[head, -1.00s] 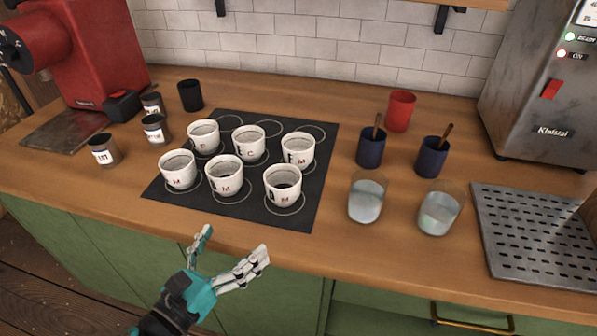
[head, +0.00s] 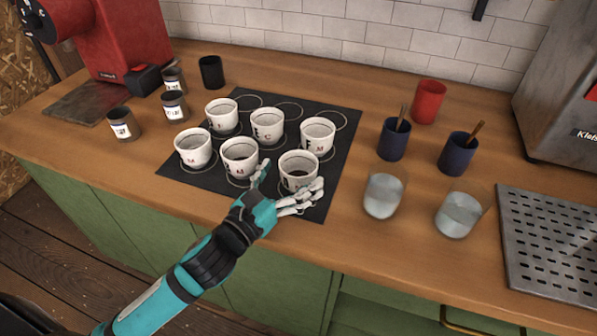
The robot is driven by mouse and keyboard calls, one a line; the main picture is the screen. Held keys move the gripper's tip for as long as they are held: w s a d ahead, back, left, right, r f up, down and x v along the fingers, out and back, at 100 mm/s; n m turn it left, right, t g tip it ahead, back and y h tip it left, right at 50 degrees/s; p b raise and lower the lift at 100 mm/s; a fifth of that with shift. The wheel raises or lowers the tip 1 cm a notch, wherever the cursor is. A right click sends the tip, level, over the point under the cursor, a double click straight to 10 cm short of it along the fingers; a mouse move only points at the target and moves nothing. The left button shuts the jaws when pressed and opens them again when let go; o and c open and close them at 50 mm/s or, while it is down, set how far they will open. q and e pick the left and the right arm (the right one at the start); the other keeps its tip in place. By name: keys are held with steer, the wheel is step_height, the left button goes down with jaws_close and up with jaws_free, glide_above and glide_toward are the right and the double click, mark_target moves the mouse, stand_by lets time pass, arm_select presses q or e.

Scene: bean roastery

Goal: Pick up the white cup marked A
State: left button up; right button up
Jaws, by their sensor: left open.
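Several white cups stand on a dark mat (head: 338,165) with ringed places. The front right cup (head: 299,176) holds something dark. My left gripper (head: 291,174) is open at this cup, one finger at its left and the other low at its front right. I cannot tell whether they touch it. The front middle cup (head: 240,158) is just left of the gripper. The front left cup (head: 195,149), back left cup (head: 222,117), back middle cup (head: 267,127) and right rear cup (head: 317,138) stand upright. Red letters show on some cups; I cannot clearly read an A. My right gripper is not in view.
Two glasses (head: 382,197) and blue cups with sticks (head: 393,141) stand right of the mat. A red cup (head: 428,103) is behind them. Dark labelled tins (head: 124,124) stand left. A perforated metal tray (head: 545,255) lies far right.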

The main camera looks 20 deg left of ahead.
mark_target(308, 158)
arm_select(q)
steer(key=p+x, duration=0.1)
steer(key=x, duration=0.5)
steer(key=shift+w+f, duration=0.15)
steer(key=shift+w, duration=0.3)
steer(key=shift+s, duration=0.1)
steer(key=c, duration=1.4)
steer(key=shift+c, duration=0.3)
